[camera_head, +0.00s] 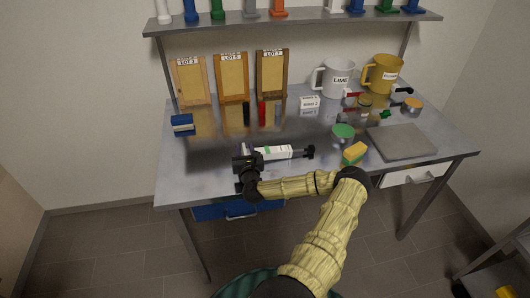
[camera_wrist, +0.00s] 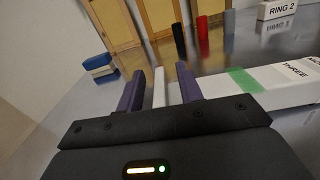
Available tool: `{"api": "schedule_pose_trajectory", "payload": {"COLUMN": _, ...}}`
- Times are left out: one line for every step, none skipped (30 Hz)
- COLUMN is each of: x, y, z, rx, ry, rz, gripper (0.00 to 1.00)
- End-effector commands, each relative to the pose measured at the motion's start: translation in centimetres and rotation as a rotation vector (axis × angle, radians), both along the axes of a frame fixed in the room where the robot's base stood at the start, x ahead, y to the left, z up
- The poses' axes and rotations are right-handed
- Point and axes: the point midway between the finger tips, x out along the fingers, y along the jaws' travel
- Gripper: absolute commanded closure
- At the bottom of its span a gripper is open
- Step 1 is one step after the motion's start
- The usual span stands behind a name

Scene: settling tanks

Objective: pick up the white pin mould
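My gripper (camera_wrist: 160,85) is low over the steel bench, with its two purple fingers apart. A slim white upright piece (camera_wrist: 159,88) shows between the fingers, with gaps on both sides. It looks like the white pin mould, but no label on it is readable. In the head view my gripper (camera_head: 246,158) is at the bench's front, just left of a lying white box (camera_head: 279,153) with a green band. In the wrist view this box (camera_wrist: 285,86) is beside the right finger, with "THREE" printed on it. Its near edge is hidden by my gripper.
Black (camera_head: 246,112), red (camera_head: 262,112) and grey (camera_head: 277,113) cylinders stand behind. A blue-and-white block (camera_head: 182,123) is at left. A black-knobbed item (camera_head: 309,152), yellow-green sponge (camera_head: 354,153), green-lidded dish (camera_head: 343,132) and grey plate (camera_head: 402,142) are at right. A shelf (camera_head: 300,20) hangs above.

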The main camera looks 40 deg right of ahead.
Motion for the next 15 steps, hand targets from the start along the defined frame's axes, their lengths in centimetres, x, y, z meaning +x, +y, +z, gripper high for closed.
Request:
{"api": "schedule_pose_trajectory", "payload": {"x": 0.06, "y": -0.01, "z": -0.03, "rx": 0.0, "ry": 0.0, "rz": 0.0, "gripper": 0.64}}
{"api": "schedule_pose_trajectory", "payload": {"x": 0.07, "y": 0.0, "z": -0.04, "rx": 0.001, "ry": -0.001, "rz": 0.0, "gripper": 0.64}}
{"api": "schedule_pose_trajectory", "payload": {"x": 0.05, "y": 0.01, "z": -0.06, "rx": 0.001, "ry": 0.0, "rz": 0.001, "gripper": 0.64}}
{"api": "schedule_pose_trajectory", "payload": {"x": 0.05, "y": 0.01, "z": -0.06, "rx": 0.001, "ry": 0.0, "rz": 0.001, "gripper": 0.64}}
{"api": "schedule_pose_trajectory", "payload": {"x": 0.04, "y": 0.01, "z": -0.06, "rx": 0.001, "ry": 0.0, "rz": 0.001, "gripper": 0.64}}
{"api": "schedule_pose_trajectory", "payload": {"x": 0.04, "y": 0.01, "z": -0.06, "rx": 0.001, "ry": 0.0, "rz": 0.0, "gripper": 0.64}}
{"api": "schedule_pose_trajectory", "payload": {"x": 0.04, "y": 0.01, "z": -0.06, "rx": 0.001, "ry": 0.0, "rz": 0.0, "gripper": 0.64}}
{"api": "schedule_pose_trajectory", "payload": {"x": 0.03, "y": 0.01, "z": -0.06, "rx": 0.001, "ry": 0.0, "rz": 0.0, "gripper": 0.64}}
{"api": "schedule_pose_trajectory", "payload": {"x": 0.03, "y": 0.01, "z": -0.06, "rx": 0.001, "ry": 0.0, "rz": 0.0, "gripper": 0.64}}
{"api": "schedule_pose_trajectory", "payload": {"x": 0.03, "y": 0.01, "z": -0.06, "rx": 0.001, "ry": 0.0, "rz": 0.0, "gripper": 0.64}}
{"api": "schedule_pose_trajectory", "payload": {"x": 0.02, "y": 0.0, "z": -0.05, "rx": 0.001, "ry": 0.0, "rz": 0.0, "gripper": 0.64}}
{"api": "schedule_pose_trajectory", "payload": {"x": 0.02, "y": 0.01, "z": -0.05, "rx": 0.001, "ry": 0.0, "rz": 0.0, "gripper": 0.64}}
{"api": "schedule_pose_trajectory", "payload": {"x": 0.02, "y": 0.01, "z": -0.05, "rx": 0.001, "ry": 0.0, "rz": 0.0, "gripper": 0.64}}
{"api": "schedule_pose_trajectory", "payload": {"x": 0.02, "y": 0.01, "z": -0.05, "rx": 0.001, "ry": 0.0, "rz": 0.0, "gripper": 0.64}}
{"api": "schedule_pose_trajectory", "payload": {"x": 0.02, "y": 0.01, "z": -0.05, "rx": 0.001, "ry": 0.0, "rz": 0.0, "gripper": 0.64}}
